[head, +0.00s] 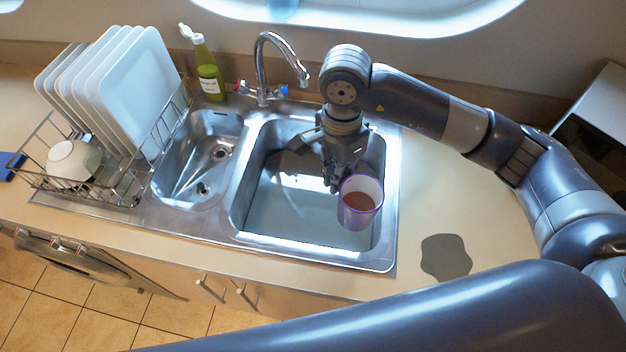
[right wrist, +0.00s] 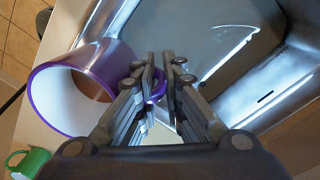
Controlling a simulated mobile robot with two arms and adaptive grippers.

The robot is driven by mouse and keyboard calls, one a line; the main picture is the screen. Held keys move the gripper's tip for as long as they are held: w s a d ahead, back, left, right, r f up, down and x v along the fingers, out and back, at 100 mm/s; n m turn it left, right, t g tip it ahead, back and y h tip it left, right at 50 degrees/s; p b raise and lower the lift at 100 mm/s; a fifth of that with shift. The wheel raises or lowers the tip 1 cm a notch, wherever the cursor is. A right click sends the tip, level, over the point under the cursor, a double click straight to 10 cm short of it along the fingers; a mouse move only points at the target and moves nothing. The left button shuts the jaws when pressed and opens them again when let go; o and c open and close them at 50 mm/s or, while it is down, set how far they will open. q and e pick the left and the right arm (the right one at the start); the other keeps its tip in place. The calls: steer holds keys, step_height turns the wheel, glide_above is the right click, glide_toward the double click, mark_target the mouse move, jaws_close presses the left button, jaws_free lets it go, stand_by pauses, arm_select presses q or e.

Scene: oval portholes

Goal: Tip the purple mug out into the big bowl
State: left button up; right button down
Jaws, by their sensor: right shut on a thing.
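The purple mug (head: 351,218), white inside with brown liquid in it, is held over the right part of the large sink bowl (head: 272,215). It looks about upright; a slight tilt is hard to judge. My right gripper (head: 335,183) is shut on the mug's handle, behind and left of the mug in the head view. In the right wrist view, the mug (right wrist: 112,58) is left of the fingers (right wrist: 157,82), with the purple handle between them. No stream of liquid shows. My left gripper is not in view.
A dish rack (head: 112,190) holds plates and a white bowl. A green bottle (head: 208,72) stands behind. A dark patch (head: 446,258) marks the right counter. The wrist view shows a green mug (right wrist: 32,162).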

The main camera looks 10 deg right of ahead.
steer(key=w+a+f+n+p, duration=0.1)
steer(key=a+f+n+p, duration=0.2)
steer(key=a+f+n, duration=0.6)
steer(key=w+a+f+n+t+p, duration=0.1)
steer(key=a+f+n+p, duration=0.2)
steer(key=a+f+n, duration=0.6)
steer(key=n, duration=0.9)
steer(key=shift+w+a, duration=0.2)
steer(key=shift+w, duration=0.15)
stand_by(0.4)
steer(key=shift+f, duration=0.1)
